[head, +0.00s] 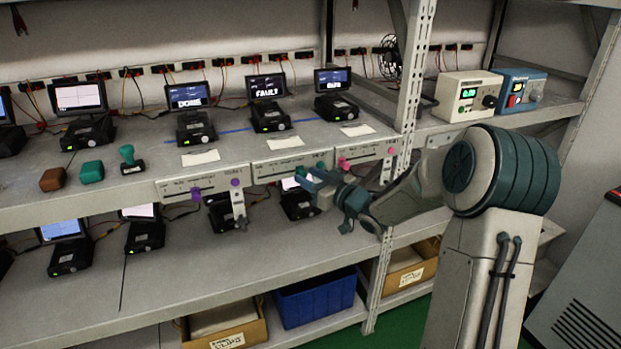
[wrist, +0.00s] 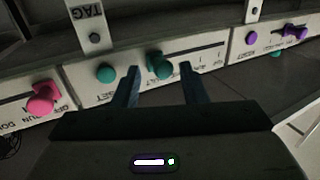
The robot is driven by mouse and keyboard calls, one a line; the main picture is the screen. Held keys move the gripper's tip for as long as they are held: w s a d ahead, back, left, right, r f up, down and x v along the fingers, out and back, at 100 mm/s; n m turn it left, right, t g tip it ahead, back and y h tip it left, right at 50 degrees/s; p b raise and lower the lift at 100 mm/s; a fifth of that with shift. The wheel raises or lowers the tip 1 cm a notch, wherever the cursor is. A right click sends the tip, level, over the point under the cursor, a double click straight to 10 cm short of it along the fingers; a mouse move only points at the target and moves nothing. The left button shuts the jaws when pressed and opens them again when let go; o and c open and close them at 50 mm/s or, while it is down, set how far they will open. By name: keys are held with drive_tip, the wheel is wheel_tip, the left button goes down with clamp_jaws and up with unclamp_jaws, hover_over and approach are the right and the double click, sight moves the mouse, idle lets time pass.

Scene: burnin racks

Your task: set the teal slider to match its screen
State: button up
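The teal slider (wrist: 160,66) is a knob on a slot in a white labelled panel (wrist: 212,54) on the shelf's front edge. A round teal knob (wrist: 106,73) sits beside it on the same panel. My gripper (wrist: 158,78) is open, with one finger on each side of the slider and a visible gap to both. In the head view my gripper (head: 308,182) is at the front of the middle panel (head: 265,173), partly covering it. The screen (head: 266,87) above that panel reads FAULT.
A pink slider (wrist: 42,98) and a purple slider (wrist: 293,33) are on the neighbouring panels. A hanging tag (wrist: 92,24) is near the teal panel. Other screens (head: 187,96) stand on the upper shelf. A metal upright (head: 409,80) is right of the panels.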

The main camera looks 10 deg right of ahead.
drive_tip(key=b+v, duration=0.1)
drive_tip(key=v, duration=1.2)
drive_tip(key=shift+s+d, duration=0.3)
drive_tip(key=s+d+f+m+g+h, duration=0.1)
drive_tip(key=s+d+m+g+h, duration=0.1)
drive_tip(key=s+m+g+h, duration=0.7)
drive_tip(key=s+a+f+g, duration=0.1)
drive_tip(key=s+a, duration=0.2)
drive_tip(key=s, duration=0.5)
drive_tip(key=s+a+f+n+g+h, duration=0.1)
drive_tip(key=s+a, duration=0.2)
drive_tip(key=s, duration=0.5)
drive_tip(key=shift+s+n+g+h+p, duration=0.3)
drive_tip(key=shift+g+p, duration=0.1)
drive_tip(key=shift+p, duration=0.05)
